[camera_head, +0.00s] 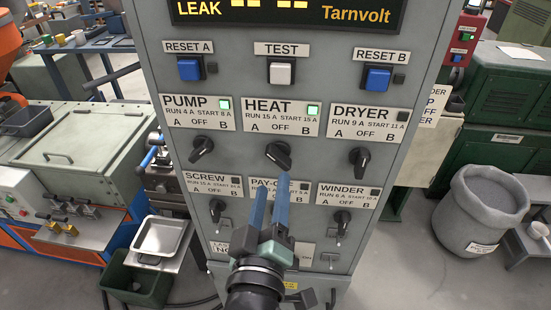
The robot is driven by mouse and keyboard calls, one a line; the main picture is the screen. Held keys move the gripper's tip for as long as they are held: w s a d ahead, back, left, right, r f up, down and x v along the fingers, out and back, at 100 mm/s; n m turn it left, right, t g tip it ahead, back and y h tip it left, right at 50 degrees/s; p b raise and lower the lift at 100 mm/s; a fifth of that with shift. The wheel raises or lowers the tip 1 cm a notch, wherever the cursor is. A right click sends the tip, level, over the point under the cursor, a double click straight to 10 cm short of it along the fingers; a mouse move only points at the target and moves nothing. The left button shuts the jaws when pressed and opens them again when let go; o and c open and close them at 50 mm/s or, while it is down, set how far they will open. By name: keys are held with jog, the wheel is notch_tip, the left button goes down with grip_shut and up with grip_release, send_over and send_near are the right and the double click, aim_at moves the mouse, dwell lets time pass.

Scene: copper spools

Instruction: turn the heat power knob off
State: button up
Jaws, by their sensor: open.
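The heat power knob (277,155) is a black rotary knob on the grey panel, under the HEAT label (280,117) marked A, OFF and B. Its handle lies aslant, upper left to lower right, not upright under OFF. The small lamp (312,110) on that label is lit green. My gripper (271,186) is open, its two blue fingers pointing up the panel, with their tips just below the heat knob in the picture. I cannot tell how far the tips are from the panel. The fingers partly hide the PAY-OFF label (283,188) and the knob under it.
The pump knob (202,149) is to the left, its lamp (226,104) green. The dryer knob (359,156) is to the right. The screw knob (216,209) and winder knob (341,220) are lower. Push buttons, such as the white TEST button (281,73), sit above.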

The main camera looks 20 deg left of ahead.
aim_at(277, 162)
jog(key=shift+p+x, duration=1.1)
jog(key=shift+x, duration=1.95)
jog(key=shift+c, duration=0.3)
grip_shut()
